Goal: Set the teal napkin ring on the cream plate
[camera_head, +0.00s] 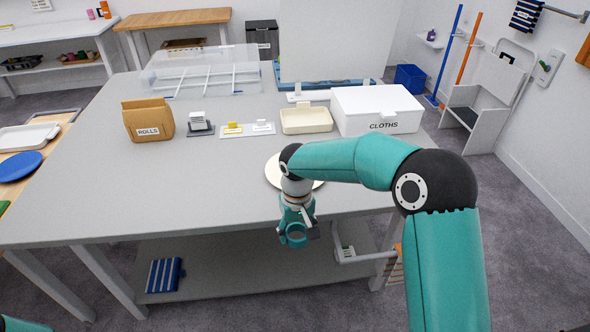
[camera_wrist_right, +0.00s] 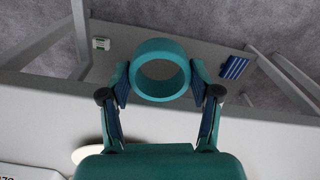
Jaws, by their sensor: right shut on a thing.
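The teal napkin ring (camera_head: 295,235) is held at the tip of my right gripper (camera_head: 297,226), just in front of the table's front edge. In the right wrist view the ring (camera_wrist_right: 161,53) sits between the two fingers of the right gripper (camera_wrist_right: 160,75), its round opening facing the camera. The cream plate (camera_head: 276,172) lies on the grey table behind the gripper, and my right arm covers part of it. In the wrist view a piece of the plate's rim (camera_wrist_right: 92,148) shows at the lower left. My left gripper is out of view; only a bit of teal shows at the lower left corner.
On the grey table (camera_head: 130,195) stand a ROLLS bag (camera_head: 148,120), a cream tray (camera_head: 306,121) and a white CLOTHS box (camera_head: 376,112) behind the plate. The table's left front is clear. A blue striped cloth (camera_head: 164,275) lies on the lower shelf.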

